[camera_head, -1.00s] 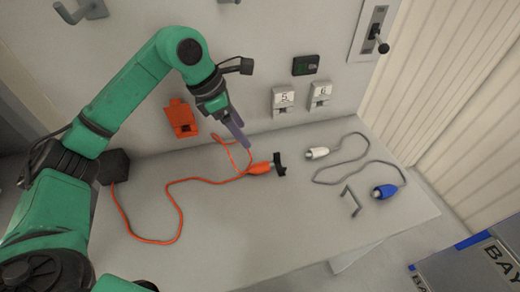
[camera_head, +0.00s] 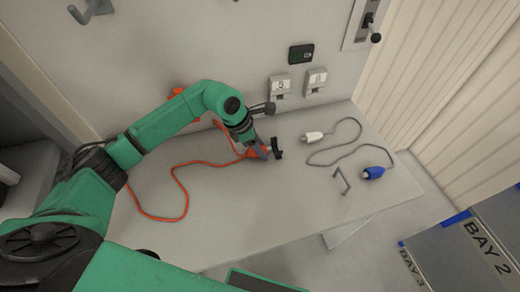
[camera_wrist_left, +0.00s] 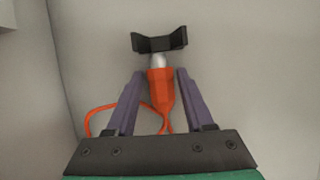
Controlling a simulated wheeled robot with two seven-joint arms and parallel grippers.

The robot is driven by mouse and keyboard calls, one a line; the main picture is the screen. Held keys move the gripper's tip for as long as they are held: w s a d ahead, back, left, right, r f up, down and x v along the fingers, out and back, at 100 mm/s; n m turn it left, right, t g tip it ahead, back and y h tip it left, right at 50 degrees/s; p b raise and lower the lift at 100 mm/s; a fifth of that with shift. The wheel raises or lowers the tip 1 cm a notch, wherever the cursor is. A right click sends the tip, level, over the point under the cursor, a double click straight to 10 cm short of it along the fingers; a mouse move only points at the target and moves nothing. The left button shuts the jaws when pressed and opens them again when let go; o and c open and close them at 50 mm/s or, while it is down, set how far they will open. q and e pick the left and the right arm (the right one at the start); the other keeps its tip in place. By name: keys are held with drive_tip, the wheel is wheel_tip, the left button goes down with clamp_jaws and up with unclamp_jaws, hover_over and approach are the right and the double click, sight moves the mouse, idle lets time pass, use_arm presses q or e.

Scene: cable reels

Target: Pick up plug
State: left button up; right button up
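The orange plug (camera_wrist_left: 161,88) lies in a black cradle (camera_wrist_left: 160,42), its pale tip toward the cradle, in the left wrist view. In the head view the plug (camera_head: 257,152) is partly covered by my left gripper, beside the black cradle (camera_head: 276,148). My left gripper (camera_wrist_left: 160,78) is open, one purple finger on each side of the plug, with a gap visible on both sides. In the head view my left gripper (camera_head: 264,150) is low over the table at the plug. The orange cable (camera_head: 180,180) trails left from it. My right gripper is not in view.
A white plug (camera_head: 312,136) and a blue plug (camera_head: 373,172) on a grey cable lie to the right on the table (camera_head: 230,225). A small grey bracket (camera_head: 342,180) stands near them. Two sockets (camera_head: 297,83) are on the wall behind. The table front is clear.

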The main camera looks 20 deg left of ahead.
use_arm(q)
clamp_jaws()
drive_tip(key=shift+r, duration=0.1)
drive_tip(key=shift+r, duration=0.3)
wheel_tip(320, 180, up, 9)
drive_tip(key=shift+f+b, duration=0.1)
drive_tip(key=shift+b, duration=1.15)
drive_tip(key=shift+r, duration=0.3)
drive_tip(key=shift+c, duration=2.3)
unclamp_jaws()
clamp_jaws()
